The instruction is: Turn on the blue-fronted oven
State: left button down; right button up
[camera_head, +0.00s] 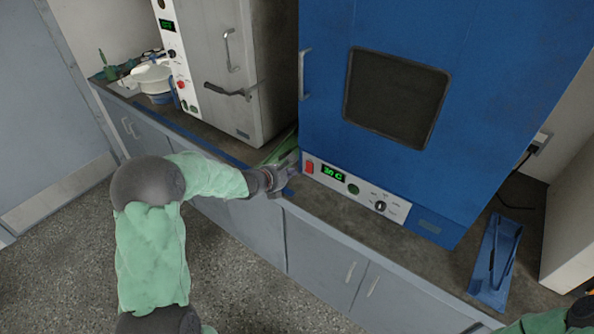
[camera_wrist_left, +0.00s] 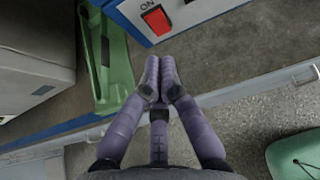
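The blue-fronted oven (camera_head: 480,60) stands on the counter in the head view. Its lower panel (camera_head: 365,190) has a red switch (camera_head: 309,167), a lit green display (camera_head: 333,173) and a dark knob (camera_head: 380,206). In the left wrist view the red switch (camera_wrist_left: 157,19) sits beside the label "ON". My left gripper (camera_head: 290,168) is just left of the switch in the head view. In the left wrist view its fingertips (camera_wrist_left: 158,70) are together and empty, below the switch and apart from it. My right gripper (camera_head: 582,311) is only partly in view at the lower right.
A grey oven (camera_head: 215,60) stands to the left on the counter. A green object (camera_wrist_left: 108,65) lies between the ovens. A blue tray-like object (camera_head: 496,258) lies at the right of the counter. Cabinets (camera_head: 335,270) run below the counter edge.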

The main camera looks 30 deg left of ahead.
pick_arm(q)
jog(key=v, duration=0.2)
jog(key=r+p+v, duration=0.1)
jog(key=v, duration=0.1)
dwell(0.5)
